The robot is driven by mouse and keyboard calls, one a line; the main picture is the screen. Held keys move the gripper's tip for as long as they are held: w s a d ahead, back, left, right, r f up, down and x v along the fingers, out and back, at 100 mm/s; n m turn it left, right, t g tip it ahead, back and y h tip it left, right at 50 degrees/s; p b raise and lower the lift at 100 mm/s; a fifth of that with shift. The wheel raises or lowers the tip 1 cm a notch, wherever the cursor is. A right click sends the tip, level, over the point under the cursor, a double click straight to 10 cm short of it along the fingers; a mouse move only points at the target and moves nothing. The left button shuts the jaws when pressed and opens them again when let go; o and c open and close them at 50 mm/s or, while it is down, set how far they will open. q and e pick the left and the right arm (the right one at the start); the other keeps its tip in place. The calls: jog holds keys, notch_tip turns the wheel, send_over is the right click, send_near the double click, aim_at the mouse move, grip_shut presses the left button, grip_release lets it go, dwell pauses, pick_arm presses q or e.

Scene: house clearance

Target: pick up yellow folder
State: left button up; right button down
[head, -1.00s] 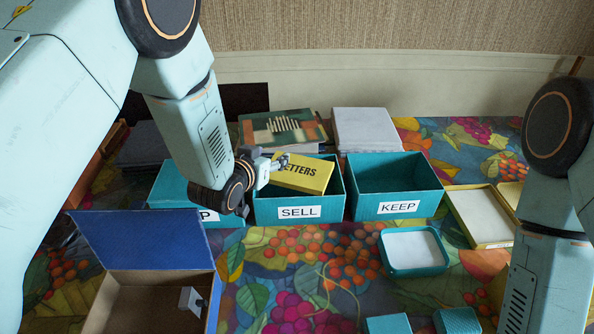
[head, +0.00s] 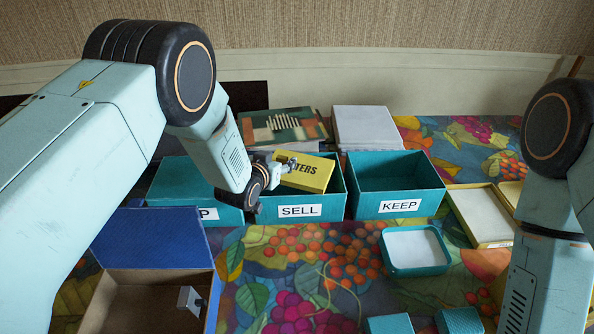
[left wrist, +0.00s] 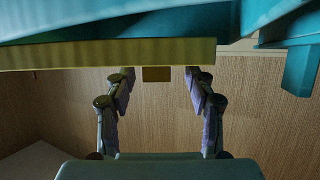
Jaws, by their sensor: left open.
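The yellow folder (head: 312,173), a thick yellow block with black lettering ending in "TERS", leans tilted in the teal SELL box (head: 270,207), its top above the rim. My left gripper (head: 287,164) is open at the folder's left end and hides the first letters. In the left wrist view the folder (left wrist: 100,55) spans the upper part as a long yellow edge. The fingertips of the left gripper (left wrist: 162,80) lie just below that edge, left and right of a small yellow-brown patch. I cannot tell whether they touch it. My right gripper is out of view.
A teal KEEP box (head: 400,190) stands right of SELL, and another teal box (head: 175,185) stands left. Books (head: 280,127) and a pale stack (head: 366,128) lie behind. A blue-lidded box (head: 150,240) is front left. A teal tray (head: 415,268) lies front right.

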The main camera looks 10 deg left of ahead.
pick_arm(q)
jog(key=shift+w+d, duration=0.1)
jog(key=shift+s+d+r, duration=0.15)
jog(key=shift+s+r, duration=0.1)
jog(key=shift+c, duration=0.2)
jog(key=shift+w+f, duration=0.25)
jog(key=c, duration=0.4)
jog(key=shift+s+r, duration=0.15)
jog(key=shift+r, duration=0.05)
jog(key=c, duration=0.6)
grip_shut()
